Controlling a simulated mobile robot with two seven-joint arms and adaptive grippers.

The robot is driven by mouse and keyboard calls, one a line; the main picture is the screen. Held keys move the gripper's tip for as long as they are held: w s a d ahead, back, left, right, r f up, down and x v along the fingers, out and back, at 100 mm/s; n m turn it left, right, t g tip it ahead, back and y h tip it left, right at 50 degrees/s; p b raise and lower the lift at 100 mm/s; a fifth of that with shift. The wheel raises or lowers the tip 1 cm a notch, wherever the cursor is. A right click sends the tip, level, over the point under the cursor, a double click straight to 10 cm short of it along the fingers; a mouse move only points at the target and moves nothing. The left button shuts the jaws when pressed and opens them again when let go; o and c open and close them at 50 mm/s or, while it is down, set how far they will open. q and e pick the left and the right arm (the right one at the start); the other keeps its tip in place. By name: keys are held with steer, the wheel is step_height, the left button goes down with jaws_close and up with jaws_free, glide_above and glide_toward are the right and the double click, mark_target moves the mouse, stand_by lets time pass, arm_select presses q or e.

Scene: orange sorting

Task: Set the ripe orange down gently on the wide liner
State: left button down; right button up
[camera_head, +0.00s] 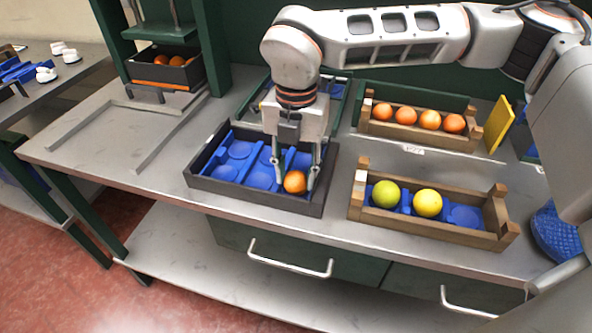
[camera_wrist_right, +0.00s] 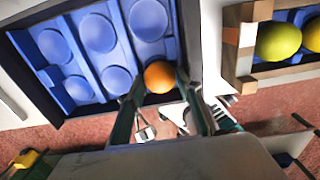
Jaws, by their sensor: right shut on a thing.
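The ripe orange (camera_head: 295,183) is between the fingertips of my right gripper (camera_head: 294,170), which is shut on it. The orange is at the front right cup of the wide blue liner (camera_head: 227,172), which lies in a black tray. The other cups that show are empty. In the right wrist view the orange (camera_wrist_right: 159,77) sits between both fingertips (camera_wrist_right: 160,88), over the liner's corner cup. I cannot tell whether it touches the liner (camera_wrist_right: 112,62). My left gripper is not in view.
Right of the tray, a wooden crate (camera_head: 432,233) holds two yellow-green fruits and an empty blue cup. Behind it, another crate (camera_head: 415,137) holds several oranges, with a yellow board (camera_head: 498,124) beside it. A dark box (camera_head: 188,77) of oranges stands back left.

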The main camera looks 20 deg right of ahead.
steer(key=shift+f, duration=0.2)
steer(key=o, duration=1.2)
steer(key=shift+r, duration=0.15)
steer(key=shift+r+p, duration=0.9)
steer(key=shift+r, duration=0.7)
steer(key=shift+r+p, duration=1.25)
steer(key=shift+r, duration=1.05)
